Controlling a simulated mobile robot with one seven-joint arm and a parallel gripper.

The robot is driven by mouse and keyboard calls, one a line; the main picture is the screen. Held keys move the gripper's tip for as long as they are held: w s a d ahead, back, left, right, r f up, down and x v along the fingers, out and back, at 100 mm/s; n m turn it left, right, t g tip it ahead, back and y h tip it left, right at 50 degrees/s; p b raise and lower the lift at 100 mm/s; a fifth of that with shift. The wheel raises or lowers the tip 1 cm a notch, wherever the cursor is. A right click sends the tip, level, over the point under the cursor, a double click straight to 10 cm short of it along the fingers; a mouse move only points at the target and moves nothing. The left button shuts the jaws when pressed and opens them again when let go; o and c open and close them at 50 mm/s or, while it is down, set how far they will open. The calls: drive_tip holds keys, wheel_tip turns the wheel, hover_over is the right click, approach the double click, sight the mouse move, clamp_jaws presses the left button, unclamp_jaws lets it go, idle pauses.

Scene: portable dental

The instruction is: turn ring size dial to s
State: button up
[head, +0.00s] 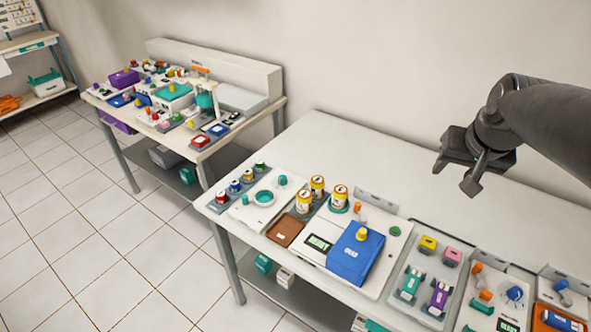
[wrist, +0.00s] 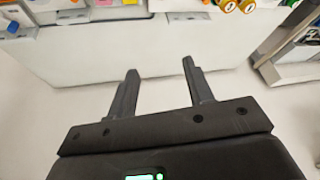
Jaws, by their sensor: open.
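My gripper (head: 457,174) is in the air above the bare back right part of the near bench. In the wrist view my gripper (wrist: 160,70) has its two fingers apart with nothing between them. I cannot tell which part is the ring size dial, as no S mark is readable. Knobs in the head view include a yellow knob (head: 362,234) on a blue box (head: 355,254) and a blue knob (head: 515,293) at the lower right. A teal ring (head: 263,198) lies on a white plate at the left. My gripper touches none of these.
Yellow-labelled jars (head: 304,201) stand beside a brown tray (head: 285,230). A grey tray (head: 418,282) holds coloured pieces. The back strip of the near bench (head: 345,150) is clear. A second bench at the left carries a teal box (head: 173,97) and many small devices.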

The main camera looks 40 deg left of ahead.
drive_tip(key=w+a+f+n, duration=0.1)
drive_tip(key=w+a+f, duration=0.15)
drive_tip(key=a, duration=0.35)
drive_tip(key=w+a+f, duration=0.1)
drive_tip(key=w+a, duration=0.2)
drive_tip(key=a, duration=0.3)
drive_tip(key=n+g, duration=0.1)
drive_tip(key=n, duration=0.3)
approach(282, 177)
drive_tip(key=shift+y, duration=0.4)
drive_tip(key=x, duration=0.8)
drive_tip(key=shift+w+d+f, duration=0.1)
drive_tip(key=shift+d+f, duration=0.2)
drive_tip(key=shift+f, duration=0.15)
drive_tip(key=c, duration=1)
